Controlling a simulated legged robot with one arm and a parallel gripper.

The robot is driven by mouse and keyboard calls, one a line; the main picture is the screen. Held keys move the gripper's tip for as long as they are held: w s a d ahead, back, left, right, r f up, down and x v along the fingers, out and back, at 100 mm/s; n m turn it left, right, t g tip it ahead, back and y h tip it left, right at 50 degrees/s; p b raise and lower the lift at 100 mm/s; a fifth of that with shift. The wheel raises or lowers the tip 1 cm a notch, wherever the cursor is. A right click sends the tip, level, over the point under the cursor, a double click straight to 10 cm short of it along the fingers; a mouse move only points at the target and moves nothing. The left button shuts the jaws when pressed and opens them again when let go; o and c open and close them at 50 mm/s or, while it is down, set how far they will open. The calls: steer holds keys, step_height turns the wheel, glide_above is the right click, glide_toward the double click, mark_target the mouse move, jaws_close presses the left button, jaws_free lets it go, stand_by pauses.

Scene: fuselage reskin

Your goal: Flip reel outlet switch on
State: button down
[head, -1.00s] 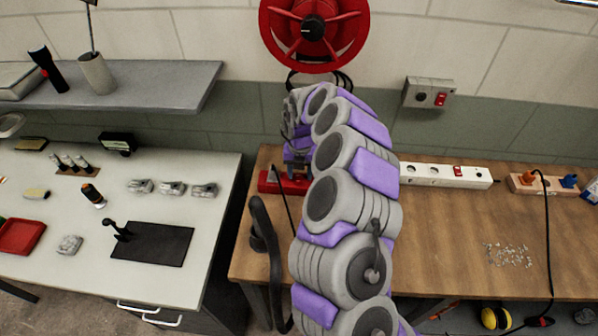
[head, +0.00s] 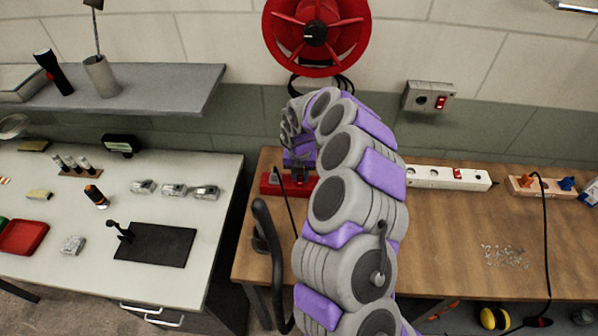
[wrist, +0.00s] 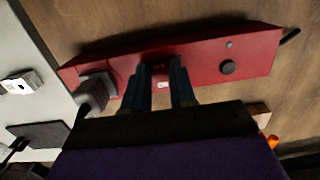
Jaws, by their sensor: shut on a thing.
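A red reel (head: 316,32) hangs on the wall in the head view. A grey wall outlet (head: 428,98) with a red switch (head: 440,103) is to its lower right, well apart from my gripper. My gripper (head: 300,178) points down at a red power strip (head: 270,184) at the bench's left end. In the wrist view, my gripper (wrist: 160,66) has its dark fingers against the middle of the red strip (wrist: 205,58), with a small lit part between them. It is shut on the strip; the exact contact is partly hidden.
A white power strip (head: 448,176) and an orange-plugged strip (head: 522,184) lie along the back of the wooden bench (head: 450,225). The white table (head: 60,265) at left holds small parts and a black mat (head: 160,243). A grey shelf (head: 170,90) is above it.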

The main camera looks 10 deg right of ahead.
steer(key=shift+s+t+p, duration=0.25)
steer(key=shift+t+p, duration=0.05)
steer(key=shift+p, duration=0.1)
steer(key=shift+d+t, duration=0.1)
steer(key=shift+t, duration=0.3)
steer(key=shift+s+t+h, duration=0.1)
steer(key=shift+t+h, duration=0.2)
steer(key=c, duration=0.9)
jaws_free()
steer(key=shift+a, duration=0.2)
steer(key=p+v, duration=0.2)
steer(key=v, duration=1.5)
steer(key=shift+s+r+p, duration=0.1)
steer(key=shift+r+p, duration=0.05)
steer(key=shift+p, duration=0.2)
